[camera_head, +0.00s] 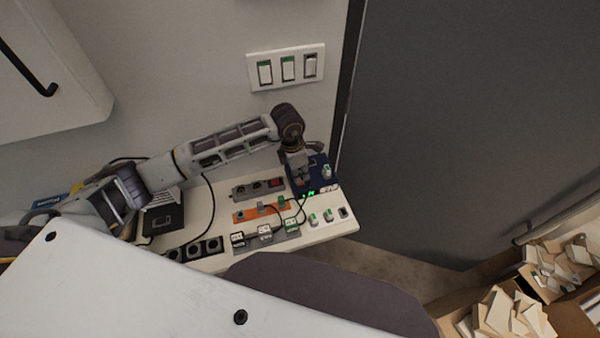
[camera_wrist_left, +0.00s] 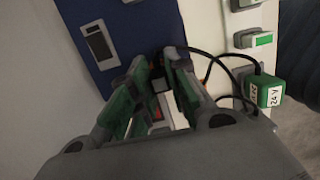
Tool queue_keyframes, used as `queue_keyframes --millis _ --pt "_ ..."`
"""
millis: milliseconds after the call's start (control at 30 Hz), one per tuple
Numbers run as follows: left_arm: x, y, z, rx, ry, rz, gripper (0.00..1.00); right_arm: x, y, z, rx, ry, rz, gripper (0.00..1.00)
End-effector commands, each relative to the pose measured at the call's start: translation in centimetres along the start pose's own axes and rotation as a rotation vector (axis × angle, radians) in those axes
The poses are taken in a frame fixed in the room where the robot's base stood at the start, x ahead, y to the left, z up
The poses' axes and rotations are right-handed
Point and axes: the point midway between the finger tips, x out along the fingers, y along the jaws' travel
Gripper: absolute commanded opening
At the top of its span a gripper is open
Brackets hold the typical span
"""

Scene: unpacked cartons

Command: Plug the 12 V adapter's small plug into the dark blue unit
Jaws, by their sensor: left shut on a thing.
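The dark blue unit (camera_head: 327,178) stands at the right end of the white shelf, with green lights on its front. It also shows in the left wrist view (camera_wrist_left: 135,30), with a switch on its face. My left gripper (camera_head: 303,182) is over the unit's left part. In the left wrist view my gripper (camera_wrist_left: 160,75) is shut on a small black plug (camera_wrist_left: 159,84), close to the unit's edge. Whether the plug touches a socket is hidden by the fingers. A green-faced adapter marked 24 V (camera_wrist_left: 265,92) sits to the right with a black cable. I cannot pick out the 12 V label.
The white shelf (camera_head: 335,227) carries several adapters and a grey socket strip (camera_head: 252,190). An orange strip (camera_head: 247,213) lies in front of it. Black cables run near the gripper. A wall switch panel (camera_head: 287,67) is above. Open cartons (camera_head: 540,300) stand at lower right.

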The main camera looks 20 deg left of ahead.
Motion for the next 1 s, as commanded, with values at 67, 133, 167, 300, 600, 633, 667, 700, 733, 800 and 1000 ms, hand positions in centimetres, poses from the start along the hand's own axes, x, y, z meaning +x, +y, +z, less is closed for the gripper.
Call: queue_keyframes --millis 67,133,167,300,600,633,667,700,733,800,1000 --pt "0.03 0.02 -0.01 0.000 0.000 0.001 0.03 0.14 0.01 0.01 0.000 0.000 0.000 0.40" --pt "0.02 0.01 -0.01 0.000 0.000 0.000 0.03 0.15 0.01 0.01 0.000 0.000 0.000 0.40" --pt "0.01 0.01 -0.01 0.000 0.000 0.000 0.03 0.15 0.01 0.01 0.000 0.000 0.000 0.40" --pt "-0.01 0.00 0.00 0.000 0.000 0.000 0.03 0.13 0.02 0.01 0.000 0.000 0.000 0.40" --pt "0.10 0.00 -0.02 0.000 0.000 0.000 0.03 0.23 0.03 0.02 0.000 0.000 0.000 0.40" --pt "0.13 0.00 -0.03 0.000 0.000 0.000 0.03 0.27 0.03 0.02 0.000 0.000 0.000 0.40" --pt "0.17 0.00 -0.03 0.000 0.000 0.000 0.03 0.30 0.03 0.02 0.000 0.000 0.000 0.40" --pt "0.21 0.00 -0.04 0.000 0.000 0.000 0.03 0.35 0.03 0.03 0.000 0.000 0.000 0.40" --pt "0.25 0.00 -0.04 0.000 0.000 0.000 0.03 0.39 0.03 0.03 0.000 0.000 0.000 0.40" --pt "0.33 0.00 -0.06 0.000 0.000 0.000 0.03 0.47 0.03 0.04 0.000 0.000 0.000 0.40" --pt "0.54 0.01 -0.08 0.000 0.000 0.000 0.03 0.68 0.03 0.06 0.000 0.000 0.000 0.40"
